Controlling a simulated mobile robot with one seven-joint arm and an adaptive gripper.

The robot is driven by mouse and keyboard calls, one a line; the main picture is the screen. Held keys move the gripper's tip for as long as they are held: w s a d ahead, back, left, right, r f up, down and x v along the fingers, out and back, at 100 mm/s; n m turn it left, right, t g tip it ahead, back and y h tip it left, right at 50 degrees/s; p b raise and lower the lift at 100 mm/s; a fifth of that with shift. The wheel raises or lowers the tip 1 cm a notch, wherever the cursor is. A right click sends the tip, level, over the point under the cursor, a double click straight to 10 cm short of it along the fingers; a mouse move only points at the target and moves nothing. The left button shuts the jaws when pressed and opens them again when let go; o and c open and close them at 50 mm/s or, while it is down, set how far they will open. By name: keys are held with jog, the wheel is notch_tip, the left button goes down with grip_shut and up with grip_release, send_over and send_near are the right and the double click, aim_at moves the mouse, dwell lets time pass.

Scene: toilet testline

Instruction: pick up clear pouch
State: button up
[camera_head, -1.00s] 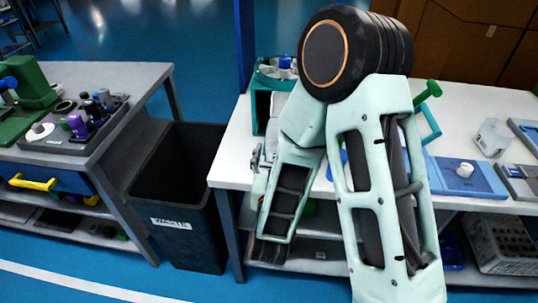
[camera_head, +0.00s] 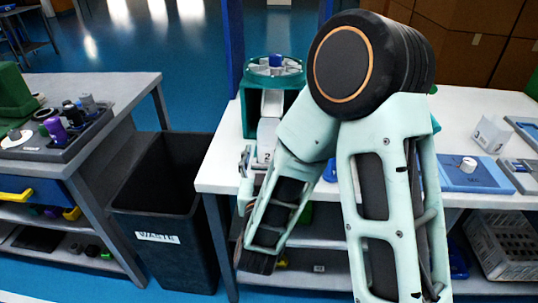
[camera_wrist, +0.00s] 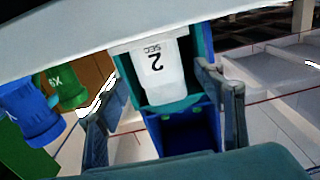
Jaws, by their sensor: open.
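A small clear, whitish pouch-like item (camera_head: 491,133) stands on the white table at the right in the head view; I cannot tell for certain that it is the pouch. A pale translucent container (camera_wrist: 160,70) marked "2 SEC" is at a teal and blue holder (camera_wrist: 207,100) in the wrist view. My gripper (camera_wrist: 160,95) is open, with one finger either side of the picture's middle and the container seen between and beyond them. Nothing is held. In the head view my arm hides part of the table, and my gripper's fingertips are hard to make out.
A teal stand with a round carousel (camera_head: 276,68) is at the table's left end. A blue case (camera_head: 470,175) lies at right. A dark waste bin (camera_head: 165,215) fills the gap beside the left workbench (camera_head: 125,95). Green and blue fittings (camera_wrist: 35,115) show at the wrist view's left.

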aim_at(270, 127)
jog(key=shift+w, duration=1)
jog(key=shift+w+r, duration=0.2)
jog(key=shift+w, duration=2.45)
jog(key=shift+c, duration=0.6)
jog(key=c, duration=1.2)
jog(key=shift+r, duration=0.15)
